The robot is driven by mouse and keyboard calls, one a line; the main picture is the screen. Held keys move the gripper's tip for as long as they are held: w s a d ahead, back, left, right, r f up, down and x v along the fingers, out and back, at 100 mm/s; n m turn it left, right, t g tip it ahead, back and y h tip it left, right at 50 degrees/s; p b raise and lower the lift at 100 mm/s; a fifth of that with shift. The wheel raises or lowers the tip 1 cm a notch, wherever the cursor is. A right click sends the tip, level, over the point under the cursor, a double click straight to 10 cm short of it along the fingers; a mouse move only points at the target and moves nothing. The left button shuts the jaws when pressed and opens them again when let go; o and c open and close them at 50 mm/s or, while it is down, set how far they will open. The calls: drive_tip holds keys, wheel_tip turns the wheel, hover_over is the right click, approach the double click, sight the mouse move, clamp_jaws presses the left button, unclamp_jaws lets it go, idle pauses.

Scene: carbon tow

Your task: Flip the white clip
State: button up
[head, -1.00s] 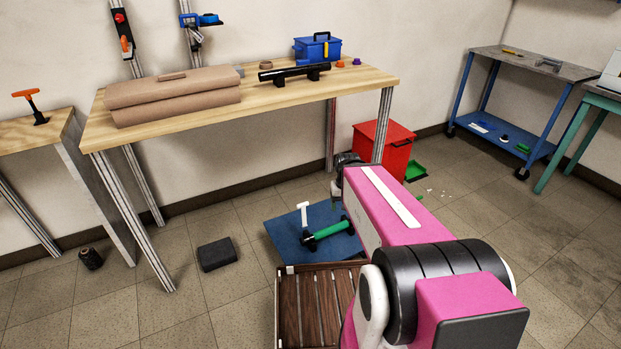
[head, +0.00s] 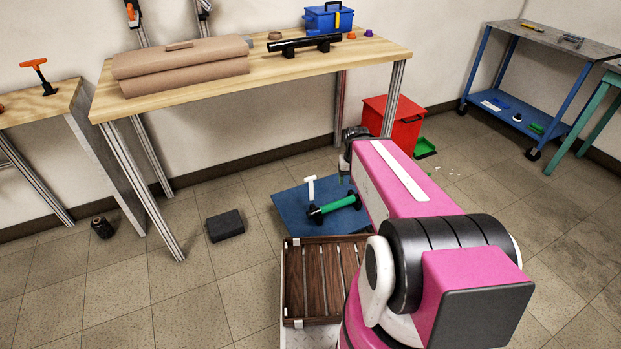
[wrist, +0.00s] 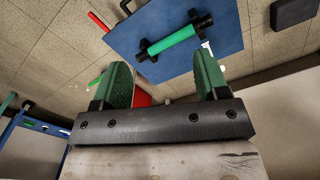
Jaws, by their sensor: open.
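A white T-shaped piece (head: 310,188), which looks like the white clip, stands upright at the blue board (head: 290,212) on the floor. In the wrist view a bit of white (wrist: 207,45) shows beside my right finger; I cannot tell if it is the same piece. A green cylinder with black ends (head: 335,205) lies on the board, and it also shows in the wrist view (wrist: 171,40). My gripper (wrist: 164,88) has two green fingers, wide apart with nothing between them. In the head view my arm mostly hides it, right of the board.
A slatted wooden tray (head: 322,280) lies in front of the board. A black block (head: 225,225) is left of it. A red bin (head: 393,125) stands behind, near the workbench (head: 185,98). Floor to the left is mostly clear.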

drive_tip(key=o, duration=0.3)
drive_tip(key=shift+o, duration=0.5)
drive_tip(key=w+a+f+n, duration=0.1)
drive_tip(key=w+a+f, duration=0.2)
drive_tip(key=w, duration=0.3)
drive_tip(key=w+a+f+n, duration=0.1)
drive_tip(key=w+a+f, duration=0.2)
drive_tip(key=w, duration=0.4)
drive_tip(key=shift+w, duration=0.2)
drive_tip(key=n, duration=0.2)
hover_over(310, 178)
drive_tip(key=f, duration=0.5)
drive_tip(key=shift+w+d+f, duration=0.1)
drive_tip(key=shift+w+d, duration=0.05)
drive_tip(key=shift+w, duration=0.05)
drive_tip(key=shift+f+n, duration=0.2)
drive_tip(key=shift+n, duration=0.1)
wheel_tip(310, 178, down, 10)
drive_tip(key=shift+f, duration=0.2)
drive_tip(key=c, duration=1.3)
